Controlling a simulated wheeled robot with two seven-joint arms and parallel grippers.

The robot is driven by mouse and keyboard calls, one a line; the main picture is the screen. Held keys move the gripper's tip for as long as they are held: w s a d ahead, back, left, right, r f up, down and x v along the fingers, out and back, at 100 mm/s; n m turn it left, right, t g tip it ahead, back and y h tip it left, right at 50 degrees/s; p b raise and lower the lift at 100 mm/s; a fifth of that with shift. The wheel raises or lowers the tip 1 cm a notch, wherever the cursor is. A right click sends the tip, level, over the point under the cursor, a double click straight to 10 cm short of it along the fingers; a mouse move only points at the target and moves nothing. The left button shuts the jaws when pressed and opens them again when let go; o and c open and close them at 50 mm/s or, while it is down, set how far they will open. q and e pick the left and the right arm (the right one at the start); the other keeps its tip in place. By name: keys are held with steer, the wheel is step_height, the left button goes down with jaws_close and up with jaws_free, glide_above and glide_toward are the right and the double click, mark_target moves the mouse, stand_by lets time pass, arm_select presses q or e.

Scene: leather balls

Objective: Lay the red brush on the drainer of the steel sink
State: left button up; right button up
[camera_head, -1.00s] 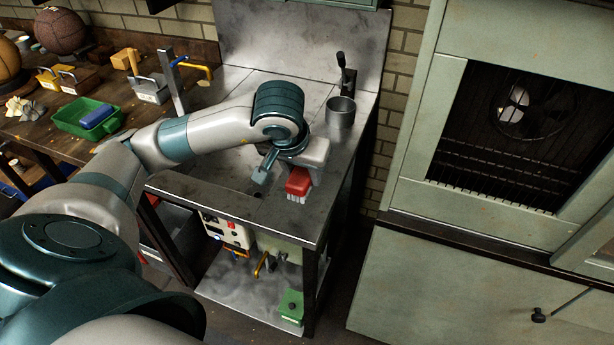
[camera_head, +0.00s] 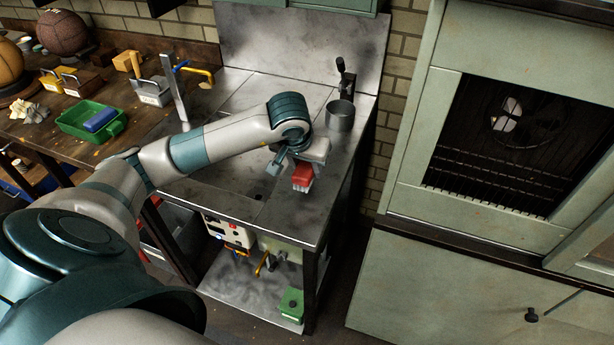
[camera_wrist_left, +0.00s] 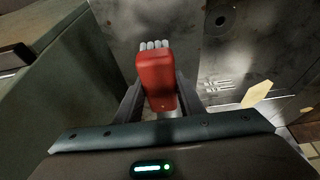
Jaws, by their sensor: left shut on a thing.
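The red brush (camera_head: 302,176) has a red back and pale bristles. It also shows in the left wrist view (camera_wrist_left: 156,78), bristle end pointing away from the wrist. My left gripper (camera_head: 304,164) is shut on it, with one finger on each side in the left wrist view (camera_wrist_left: 160,98). The brush is over the right front part of the steel sink top (camera_head: 222,201). I cannot tell whether its bristles touch the steel. In the left wrist view a round drain hole and slots show in the steel. My arm hides part of the sink top. My right gripper is not in view.
A steel cup (camera_head: 340,115) stands at the sink's back right, near a dark tap (camera_head: 346,78). A green tray (camera_head: 75,128) with a blue block is on the wooden bench at left. A pale green cabinet (camera_head: 420,262) stands at right. The front left steel is clear.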

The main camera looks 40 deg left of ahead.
arm_select(q)
steer(key=shift+f+p, duration=0.8)
steer(key=shift+f, duration=1.1)
steer(key=shift+f, duration=0.2)
steer(key=o, duration=1.1)
steer(key=shift+r, duration=0.15)
